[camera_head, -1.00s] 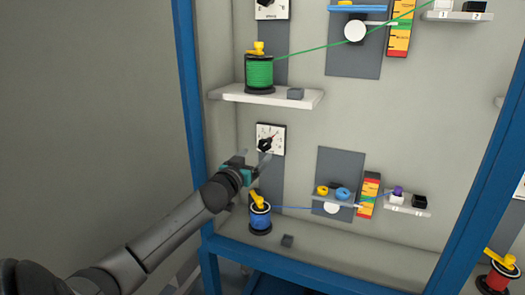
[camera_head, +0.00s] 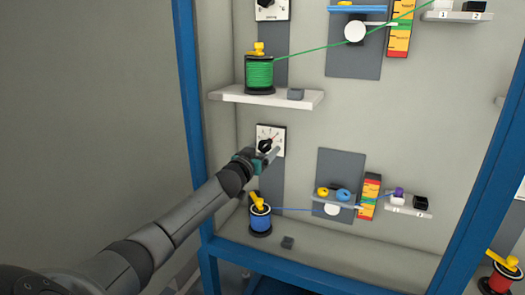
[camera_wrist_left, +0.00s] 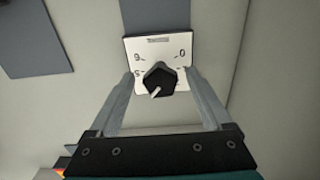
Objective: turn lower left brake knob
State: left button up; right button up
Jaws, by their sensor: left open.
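The lower left brake knob (camera_head: 265,146) is black and sits on a white dial plate (camera_head: 275,131) on the back wall, above the blue spool. My left gripper (camera_head: 269,152) is at the dial in the head view and partly covers the knob. In the left wrist view the knob (camera_wrist_left: 158,79) lies between the two open fingers of my left gripper (camera_wrist_left: 160,88), with a gap on each side. Its white pointer points to the lower left there. Numbers show on the dial plate (camera_wrist_left: 158,45). My right gripper is out of view.
A white shelf (camera_head: 230,95) with a green spool (camera_head: 259,74) is above the dial. A blue spool (camera_head: 260,219) stands below, with a blue cable running right past a yellow-red scale (camera_head: 369,197). Blue frame posts (camera_head: 189,100) bound the cabinet.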

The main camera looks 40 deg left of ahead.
pick_arm(q)
jog(key=shift+c, duration=0.2)
grip_shut()
dwell(0.3)
jog(key=shift+m, duration=0.4)
jog(key=m+p, duration=0.1)
jog(key=m, duration=0.1)
jog(key=shift+m, duration=0.4)
jog(key=shift+a+m+p, duration=0.1)
jog(key=shift+m+p, duration=0.4)
jog(key=shift+m, duration=1.6)
jog(key=shift+o, duration=0.2)
grip_release()
